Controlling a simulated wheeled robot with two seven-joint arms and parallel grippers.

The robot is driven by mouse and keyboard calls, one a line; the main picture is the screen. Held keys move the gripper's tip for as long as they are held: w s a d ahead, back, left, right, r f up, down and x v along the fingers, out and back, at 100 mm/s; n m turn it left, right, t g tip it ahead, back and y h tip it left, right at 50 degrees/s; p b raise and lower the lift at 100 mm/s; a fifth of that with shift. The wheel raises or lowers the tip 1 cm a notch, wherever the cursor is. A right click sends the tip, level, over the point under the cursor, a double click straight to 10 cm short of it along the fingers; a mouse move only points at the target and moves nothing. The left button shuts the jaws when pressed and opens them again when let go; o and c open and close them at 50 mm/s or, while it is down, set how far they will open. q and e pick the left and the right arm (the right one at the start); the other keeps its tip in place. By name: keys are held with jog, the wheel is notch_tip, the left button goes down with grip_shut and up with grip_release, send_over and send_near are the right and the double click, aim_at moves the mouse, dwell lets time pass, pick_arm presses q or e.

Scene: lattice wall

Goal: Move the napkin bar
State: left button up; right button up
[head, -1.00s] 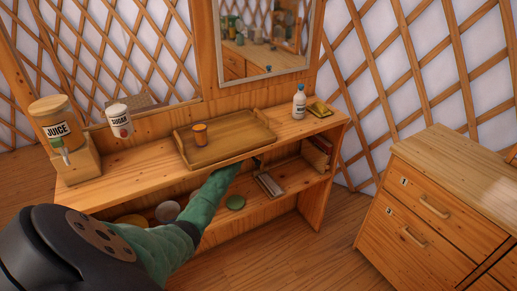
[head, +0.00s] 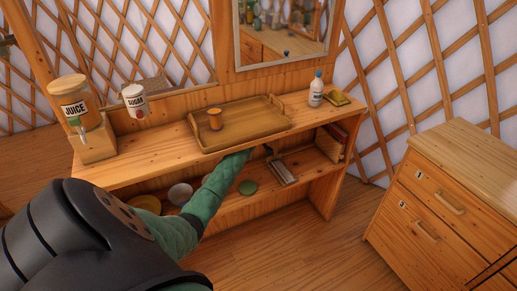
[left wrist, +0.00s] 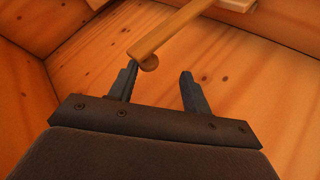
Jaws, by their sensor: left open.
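A grey-white napkin holder (head: 283,174) lies on the lower shelf, right of a green disc. A pale wooden bar (left wrist: 180,27) with a rounded knob at its lower end crosses the top of the left wrist view; it looks like the napkin bar. My left gripper (left wrist: 158,70) is open and empty, with the bar's near end just beyond its fingertips, closer to the left finger. In the head view my green left arm reaches under the upper shelf; a dark gripper part (head: 268,150) shows just above the napkin holder. I cannot tell whether it touches. My right gripper is not in view.
The shelf unit's upper board (head: 150,158) overhangs my arm. A green disc (head: 248,187) lies beside the arm. Drawers (head: 440,205) stand right.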

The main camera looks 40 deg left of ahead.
pick_arm(q)
jog(key=s+d+b, duration=0.1)
jog(key=s, duration=1)
jog(key=shift+d+b, duration=0.2)
jog(key=shift+b, duration=0.2)
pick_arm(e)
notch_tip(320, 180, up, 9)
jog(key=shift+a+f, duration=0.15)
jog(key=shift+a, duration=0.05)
pick_arm(q)
jog(key=shift+f, duration=0.1)
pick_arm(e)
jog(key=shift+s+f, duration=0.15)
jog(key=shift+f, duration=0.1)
